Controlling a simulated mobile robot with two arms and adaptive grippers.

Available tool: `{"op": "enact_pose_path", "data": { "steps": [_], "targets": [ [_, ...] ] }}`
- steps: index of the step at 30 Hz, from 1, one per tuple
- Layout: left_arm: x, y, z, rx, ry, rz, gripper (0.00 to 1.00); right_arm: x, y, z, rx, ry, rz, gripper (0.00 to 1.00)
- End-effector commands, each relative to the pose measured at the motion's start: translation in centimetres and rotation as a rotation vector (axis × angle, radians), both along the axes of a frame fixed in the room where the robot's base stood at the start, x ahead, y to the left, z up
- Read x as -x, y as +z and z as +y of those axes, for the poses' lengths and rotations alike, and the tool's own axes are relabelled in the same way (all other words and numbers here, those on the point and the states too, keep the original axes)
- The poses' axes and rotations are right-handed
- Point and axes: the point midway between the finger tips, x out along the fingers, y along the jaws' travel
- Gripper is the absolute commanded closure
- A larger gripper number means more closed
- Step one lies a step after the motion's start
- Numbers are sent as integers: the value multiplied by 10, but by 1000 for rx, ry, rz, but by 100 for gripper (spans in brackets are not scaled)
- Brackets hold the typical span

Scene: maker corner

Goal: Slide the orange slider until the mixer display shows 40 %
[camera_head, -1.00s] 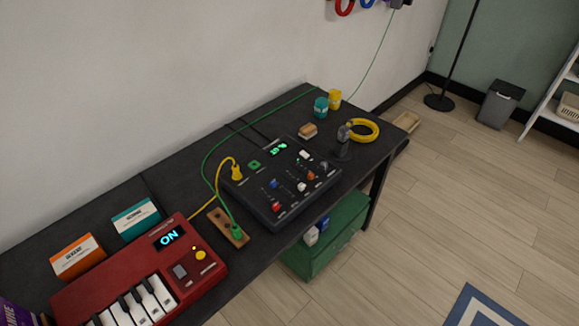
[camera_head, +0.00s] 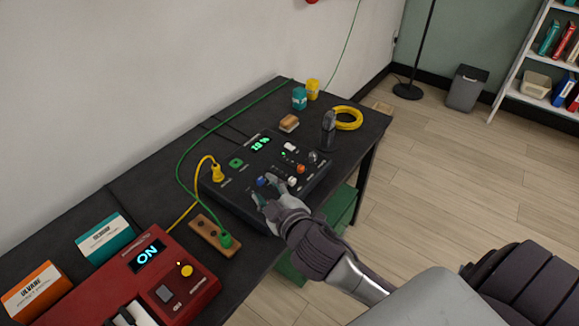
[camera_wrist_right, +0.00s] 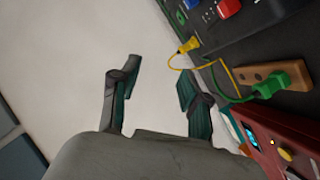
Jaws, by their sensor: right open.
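The dark mixer (camera_head: 238,202) lies on the black table, and its display (camera_head: 261,144) shows small green digits that I cannot read surely. The orange slider (camera_head: 301,168) sits on the right part of the panel, near a white slider cap (camera_head: 292,182). A blue cap (camera_head: 262,181) is at the panel's left part. My right gripper (camera_head: 266,192) is open and empty over the mixer's front left part, left of the orange slider and apart from it. Its fingers (camera_wrist_right: 158,88) are spread in the wrist view, where the mixer (camera_wrist_right: 262,18) shows only partly. My left gripper is not in view.
A yellow plug (camera_head: 217,173) and cable stand at the mixer's left edge.

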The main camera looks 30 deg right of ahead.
Motion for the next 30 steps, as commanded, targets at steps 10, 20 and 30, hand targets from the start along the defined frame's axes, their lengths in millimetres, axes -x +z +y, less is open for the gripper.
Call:
{"op": "enact_pose_path", "data": {
  "steps": [10, 20, 30],
  "targets": [
    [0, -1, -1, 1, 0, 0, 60, -56, 124, 91, 722, 602, -698, 54],
    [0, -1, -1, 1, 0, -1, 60, -76, 35, -10, 1777, 1519, -518, 54],
    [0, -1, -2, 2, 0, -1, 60, -68, 29, -187, 2009, 1847, 118, 54]
  ]
}}
